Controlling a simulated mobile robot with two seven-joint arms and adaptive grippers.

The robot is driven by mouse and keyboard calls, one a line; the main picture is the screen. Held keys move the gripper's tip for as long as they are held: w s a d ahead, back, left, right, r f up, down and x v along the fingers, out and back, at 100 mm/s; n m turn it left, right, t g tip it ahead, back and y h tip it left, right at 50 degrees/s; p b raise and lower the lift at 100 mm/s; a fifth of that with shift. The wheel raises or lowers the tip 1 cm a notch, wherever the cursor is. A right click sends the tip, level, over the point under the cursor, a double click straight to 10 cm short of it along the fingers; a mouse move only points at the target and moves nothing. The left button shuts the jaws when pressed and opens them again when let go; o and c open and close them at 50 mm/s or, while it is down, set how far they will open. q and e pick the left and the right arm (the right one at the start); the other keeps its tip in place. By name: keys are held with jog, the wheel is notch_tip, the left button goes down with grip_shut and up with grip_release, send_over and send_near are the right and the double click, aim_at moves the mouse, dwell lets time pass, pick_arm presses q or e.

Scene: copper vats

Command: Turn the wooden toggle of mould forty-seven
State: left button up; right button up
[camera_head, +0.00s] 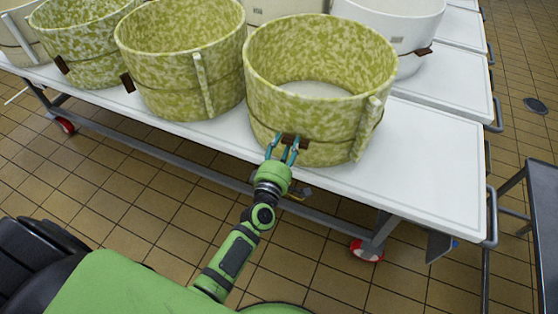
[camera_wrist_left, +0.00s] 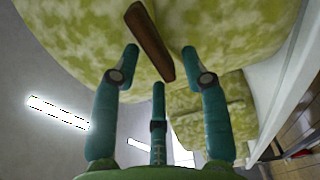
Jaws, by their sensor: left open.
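The nearest mould (camera_head: 315,108) is a round, open, mottled green-and-cream hoop on the white table top. No number is readable on it. Its brown wooden toggle (camera_head: 292,140) sits low on the front wall, over a band. In the left wrist view the toggle (camera_wrist_left: 150,41) is a slim bar, slightly tilted. My left gripper (camera_head: 283,147) is open in front of the toggle. Its teal fingers (camera_wrist_left: 165,60) stand on either side of the bar's lower end; I cannot tell whether they touch it. My right gripper is not in view.
A second mottled mould (camera_head: 180,70) stands close on the left, with its own toggle (camera_head: 127,82). A white mould (camera_head: 395,25) stands behind. The table (camera_head: 435,150) is clear to the right, with metal rails at its edge. A grey bench (camera_head: 543,215) stands far right.

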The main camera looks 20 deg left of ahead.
pick_arm(q)
jog(key=s, duration=1)
jog(key=shift+s+d, duration=0.25)
jog(key=shift+d, duration=0.1)
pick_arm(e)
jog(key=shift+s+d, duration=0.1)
